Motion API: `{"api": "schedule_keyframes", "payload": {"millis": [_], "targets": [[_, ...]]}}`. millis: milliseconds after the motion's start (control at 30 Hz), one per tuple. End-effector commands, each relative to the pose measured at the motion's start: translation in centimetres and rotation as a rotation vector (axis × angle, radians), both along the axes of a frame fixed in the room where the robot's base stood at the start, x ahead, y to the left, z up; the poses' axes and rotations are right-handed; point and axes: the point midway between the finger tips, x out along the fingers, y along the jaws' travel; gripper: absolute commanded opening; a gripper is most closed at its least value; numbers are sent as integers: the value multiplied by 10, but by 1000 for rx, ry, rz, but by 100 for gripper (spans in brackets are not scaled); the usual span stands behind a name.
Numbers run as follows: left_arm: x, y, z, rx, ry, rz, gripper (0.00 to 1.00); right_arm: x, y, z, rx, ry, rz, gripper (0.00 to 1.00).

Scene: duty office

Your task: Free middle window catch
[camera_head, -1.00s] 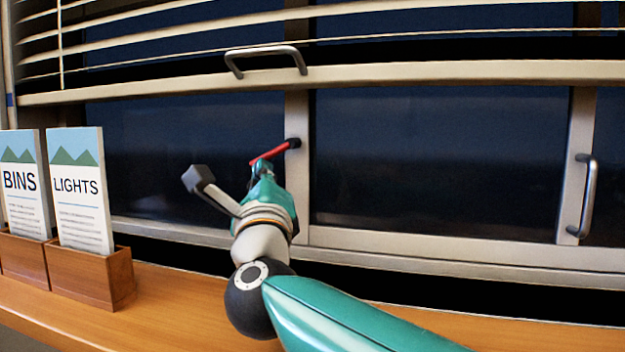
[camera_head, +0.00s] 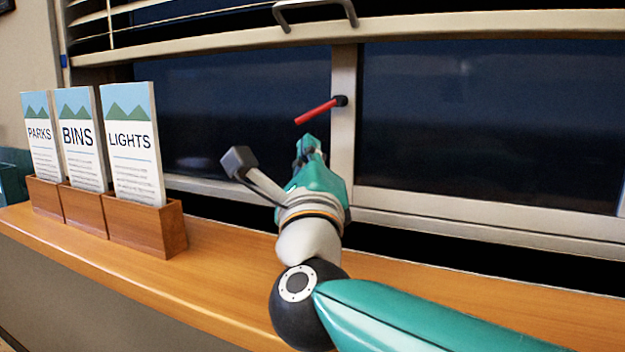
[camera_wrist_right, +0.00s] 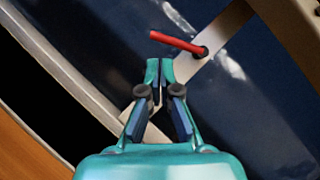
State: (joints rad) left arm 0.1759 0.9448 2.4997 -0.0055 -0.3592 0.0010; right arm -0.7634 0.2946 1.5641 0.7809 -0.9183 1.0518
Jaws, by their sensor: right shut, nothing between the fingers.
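The window catch is a red lever (camera_head: 316,112) on a dark pivot on the pale upright between two dark panes. In the head view it slants down to the left from the pivot. My right gripper (camera_head: 308,142) is just below the lever, apart from it in the picture. In the right wrist view the red lever (camera_wrist_right: 177,41) lies beyond the fingertips, and my right gripper (camera_wrist_right: 158,66) is shut and empty. My left gripper is not in view.
Wooden holders (camera_head: 150,228) with leaflets marked PARKS, BINS and LIGHTS stand at the left on the wooden sill (camera_head: 230,270). A blind's bottom rail (camera_head: 420,28) crosses above the catch. A grey metal handle (camera_head: 315,12) sits at the top.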

Motion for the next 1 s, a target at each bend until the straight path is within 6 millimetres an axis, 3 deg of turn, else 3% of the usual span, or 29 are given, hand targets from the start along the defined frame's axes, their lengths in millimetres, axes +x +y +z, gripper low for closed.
{"api": "schedule_keyframes", "payload": {"millis": [200,400,1000], "targets": [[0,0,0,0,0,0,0,-39,2,-16,0,0,2,0],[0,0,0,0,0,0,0,-58,2,-24,0,0,2,0],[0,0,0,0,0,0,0,-62,2,-26,1,0,0,0]]}}
